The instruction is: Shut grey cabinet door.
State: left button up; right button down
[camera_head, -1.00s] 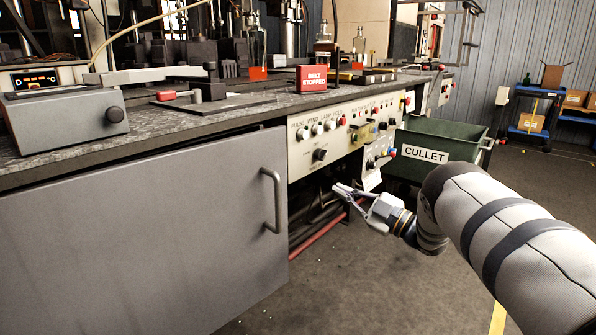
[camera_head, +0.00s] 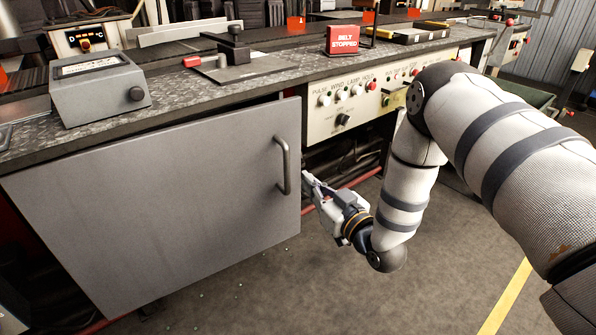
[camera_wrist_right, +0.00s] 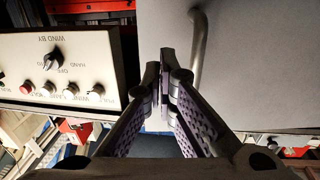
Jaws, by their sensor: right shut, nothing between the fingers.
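The grey cabinet door (camera_head: 180,210) hangs below the worktop and stands a little ajar, its right edge out from the cabinet front. Its bar handle (camera_head: 284,165) is near that edge. My right gripper (camera_head: 307,180) is shut and empty, just right of the door's edge and a little below the handle's middle. In the right wrist view the shut fingertips (camera_wrist_right: 165,72) lie beside the door panel (camera_wrist_right: 265,60), with the handle (camera_wrist_right: 199,50) just right of them. I cannot tell whether they touch the door. My left gripper is not in view.
The control panel (camera_head: 340,115) with knobs is right of the door under the worktop (camera_head: 190,93). A red sign (camera_head: 343,40) and a grey box (camera_head: 98,90) stand on top. The floor (camera_head: 330,290) in front is clear.

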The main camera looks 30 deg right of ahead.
aim_at(291, 164)
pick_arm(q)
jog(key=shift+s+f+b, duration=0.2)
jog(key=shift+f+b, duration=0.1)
pick_arm(e)
jog(key=w, duration=0.5)
jog(key=shift+w+d, duration=0.1)
jog(key=shift+w, duration=0.25)
